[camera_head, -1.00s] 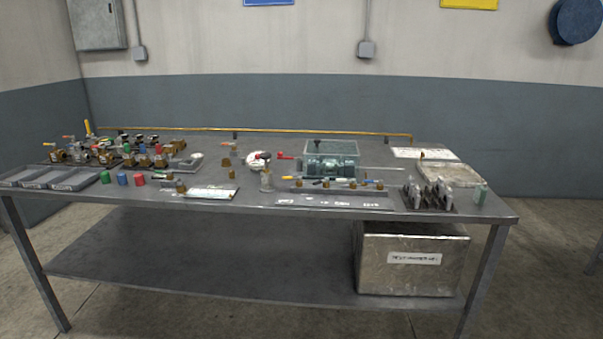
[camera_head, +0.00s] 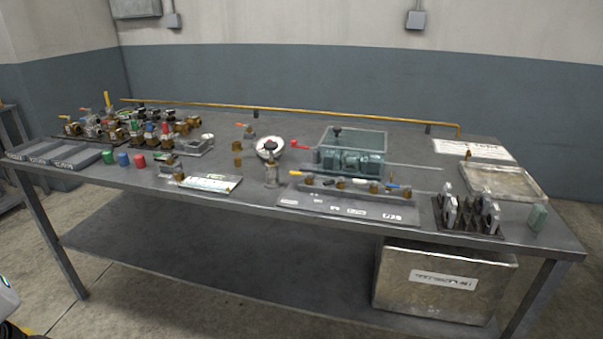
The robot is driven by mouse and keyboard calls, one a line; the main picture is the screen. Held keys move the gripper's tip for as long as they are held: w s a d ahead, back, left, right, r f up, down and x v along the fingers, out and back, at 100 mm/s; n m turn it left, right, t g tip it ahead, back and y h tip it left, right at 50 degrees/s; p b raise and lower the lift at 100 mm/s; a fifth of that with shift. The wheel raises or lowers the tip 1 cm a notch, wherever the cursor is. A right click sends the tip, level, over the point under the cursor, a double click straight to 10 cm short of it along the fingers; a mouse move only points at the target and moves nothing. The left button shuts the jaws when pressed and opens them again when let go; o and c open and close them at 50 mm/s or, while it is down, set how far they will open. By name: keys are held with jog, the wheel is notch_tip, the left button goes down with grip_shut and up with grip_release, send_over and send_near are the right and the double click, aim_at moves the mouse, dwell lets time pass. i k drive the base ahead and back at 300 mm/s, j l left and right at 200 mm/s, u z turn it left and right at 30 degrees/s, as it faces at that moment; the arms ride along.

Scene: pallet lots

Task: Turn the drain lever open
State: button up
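Several small valves with coloured levers stand on the grey metal workbench (camera_head: 330,226). A red lever (camera_head: 300,147) points left from the side of the teal-grey box unit (camera_head: 352,160). A small valve with an orange lever (camera_head: 247,128) stands left of a round white gauge (camera_head: 269,148). I cannot tell which lever is the drain lever; the labels are too small to read. My gripper is not in view.
Grey trays (camera_head: 50,152) and coloured cylinders line the bench's left front. A rack of grey parts (camera_head: 468,212) and a shallow metal tray (camera_head: 503,181) are at the right. A labelled metal box (camera_head: 445,283) sits under the bench. A yellow pipe (camera_head: 300,111) runs along the back.

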aim_at(310, 175)
jog(key=i+j, duration=0.65)
jog(key=i+j+z, duration=0.15)
jog(key=z, duration=0.35)
jog(key=i+j+z, duration=0.1)
jog(key=j+z, duration=0.15)
jog(key=z, duration=0.8)
